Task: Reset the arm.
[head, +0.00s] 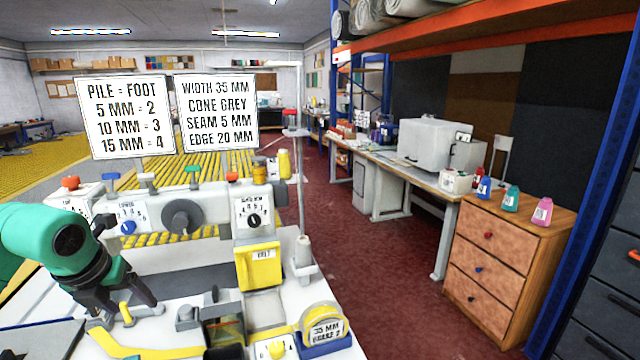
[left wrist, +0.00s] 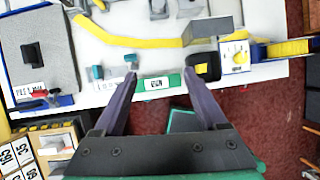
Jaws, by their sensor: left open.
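My left arm, teal with a dark gripper (head: 125,303), reaches in from the left over the front of the white machine table (head: 170,318). Its fingers point down and to the right. In the left wrist view the gripper (left wrist: 161,76) is open, its two purple-grey fingers spread with nothing held. A green and white labelled plate (left wrist: 158,83) on the table edge shows between the fingertips. A small teal knob (left wrist: 130,60) shows close to the left fingertip. My right gripper is in neither view.
The binding machine (head: 195,212) with dials and a yellow box (head: 259,266) stands behind the gripper. A yellow strip (head: 150,350) and a tape roll (head: 324,323) lie at the front. Two signs (head: 124,115) (head: 216,113) stand above. A wooden drawer unit (head: 500,265) is at right, across red floor.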

